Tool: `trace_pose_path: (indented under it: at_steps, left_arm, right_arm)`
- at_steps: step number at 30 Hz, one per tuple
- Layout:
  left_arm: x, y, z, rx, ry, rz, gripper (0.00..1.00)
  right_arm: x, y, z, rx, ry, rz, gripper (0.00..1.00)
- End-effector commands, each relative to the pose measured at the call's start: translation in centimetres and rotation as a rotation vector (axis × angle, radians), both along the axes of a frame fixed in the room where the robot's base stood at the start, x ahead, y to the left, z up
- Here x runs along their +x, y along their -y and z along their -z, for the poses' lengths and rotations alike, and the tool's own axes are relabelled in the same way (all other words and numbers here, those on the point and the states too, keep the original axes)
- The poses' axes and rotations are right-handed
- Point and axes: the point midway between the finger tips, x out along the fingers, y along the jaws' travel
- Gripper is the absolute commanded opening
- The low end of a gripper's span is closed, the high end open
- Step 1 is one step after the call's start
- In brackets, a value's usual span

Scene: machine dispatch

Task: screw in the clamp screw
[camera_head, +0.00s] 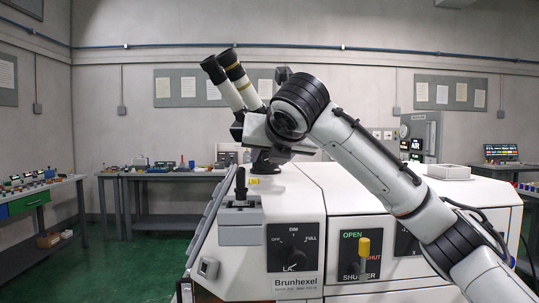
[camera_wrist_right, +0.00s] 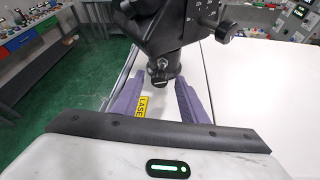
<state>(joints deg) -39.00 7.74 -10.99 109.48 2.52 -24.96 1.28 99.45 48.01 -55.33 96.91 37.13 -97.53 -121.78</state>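A microscope with two pale eyepiece tubes (camera_head: 232,82) stands on the white machine. In the right wrist view its black mount (camera_wrist_right: 185,35) rises from the white top. A small dark round knob (camera_wrist_right: 160,72) faces the camera low on the mount, and another black knob (camera_wrist_right: 226,32) sticks out to the right. I cannot tell for sure which is the clamp screw. My right gripper (camera_wrist_right: 157,88) is open, its purple fingers on either side of the low knob, with no clear contact. In the head view the right gripper (camera_head: 268,148) is largely hidden by my arm. My left gripper is not in view.
A yellow LASER label (camera_wrist_right: 143,106) lies between the fingers on the machine. The machine (camera_head: 300,205) has a joystick (camera_head: 240,185), a dim dial (camera_head: 294,248) and a yellow shutter lever (camera_head: 364,248) in front. Workbenches (camera_head: 165,174) stand along the back wall.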

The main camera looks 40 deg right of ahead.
Motion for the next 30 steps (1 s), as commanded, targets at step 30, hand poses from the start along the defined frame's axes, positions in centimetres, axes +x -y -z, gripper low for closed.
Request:
trace_pose_path:
  at_steps: [30]
  left_arm:
    - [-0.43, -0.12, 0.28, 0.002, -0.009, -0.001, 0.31]
  right_arm:
    - [-0.19, 0.26, 0.19, 0.209, 0.128, 0.000, 0.00]
